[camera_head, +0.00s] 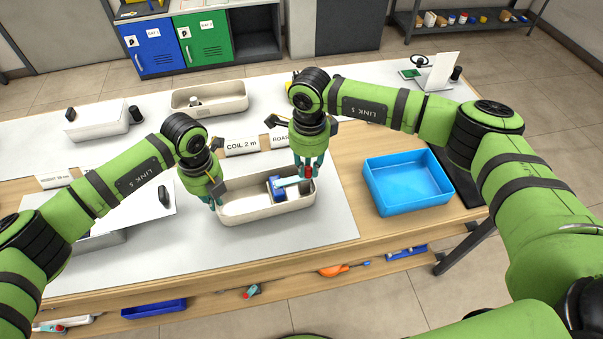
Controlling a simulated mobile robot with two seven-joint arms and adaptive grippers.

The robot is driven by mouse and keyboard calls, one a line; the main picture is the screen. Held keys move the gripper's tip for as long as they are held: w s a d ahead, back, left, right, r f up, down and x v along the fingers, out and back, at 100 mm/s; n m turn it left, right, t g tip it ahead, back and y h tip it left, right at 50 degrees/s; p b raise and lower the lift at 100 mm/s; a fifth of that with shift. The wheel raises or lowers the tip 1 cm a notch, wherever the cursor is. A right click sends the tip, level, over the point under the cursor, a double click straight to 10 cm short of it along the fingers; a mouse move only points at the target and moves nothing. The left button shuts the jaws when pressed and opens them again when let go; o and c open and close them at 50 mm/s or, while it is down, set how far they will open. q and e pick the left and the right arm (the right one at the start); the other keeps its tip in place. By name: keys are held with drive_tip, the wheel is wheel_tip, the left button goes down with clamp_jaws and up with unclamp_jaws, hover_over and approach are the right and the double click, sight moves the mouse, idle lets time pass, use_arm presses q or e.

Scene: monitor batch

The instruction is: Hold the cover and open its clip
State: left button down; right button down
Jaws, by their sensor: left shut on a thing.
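My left gripper (211,203) is low at the left end of a beige tray (240,217). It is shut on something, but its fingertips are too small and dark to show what. My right gripper (307,172) points down over the right part of this tray. A small red part (309,171) shows between its fingers, and I cannot tell if they grip it. A blue piece (277,188) with a pale strip lies just left of them. A white tilted panel (140,212), possibly the cover, stands over a grey box at the left, with a black piece (163,196) on it.
A blue open bin (381,205) stands to the right. A second beige tray (232,103) and a closed white box (90,121) are behind. A white upright panel (440,70) stands at back right. Tools lie on the shelf below the front edge.

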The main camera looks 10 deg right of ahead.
drive_tip(key=shift+w+d, duration=0.15)
drive_tip(key=shift+d, duration=2.15)
drive_tip(key=c, duration=1)
unclamp_jaws()
drive_tip(key=shift+a, duration=0.1)
wheel_tip(320, 180, up, 12)
drive_tip(key=shift+r, duration=0.1)
